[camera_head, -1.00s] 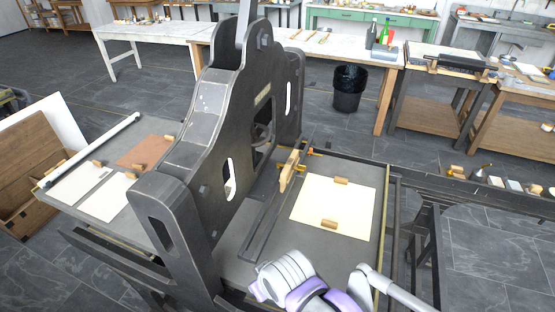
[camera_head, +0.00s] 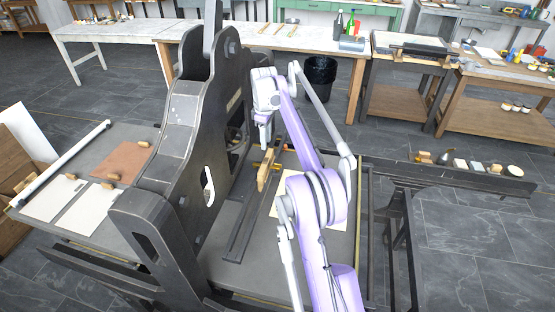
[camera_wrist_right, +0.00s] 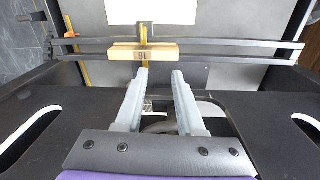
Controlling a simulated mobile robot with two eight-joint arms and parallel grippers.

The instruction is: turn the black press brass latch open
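The black press (camera_head: 185,130) stands in the middle of the head view. A dark bar frame lies on its bed (camera_head: 225,225), with a wooden block (camera_head: 264,174) across it. In the right wrist view the block (camera_wrist_right: 125,52) bears a "16" label, and a thin brass piece (camera_wrist_right: 144,34), likely the latch, runs by it. Small brass-coloured parts (camera_head: 257,164) also show beside the block in the head view. My right gripper (camera_wrist_right: 161,73) is open and empty, its fingertips just short of the block, left finger nearest the brass piece. My left gripper is out of view.
My right arm partly covers a cream sheet (camera_head: 281,206) on the bed. The press's side frame rises close to my gripper. A brown sheet (camera_head: 122,161) and pale sheets lie on the left bed. A black bin (camera_head: 320,72) stands behind.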

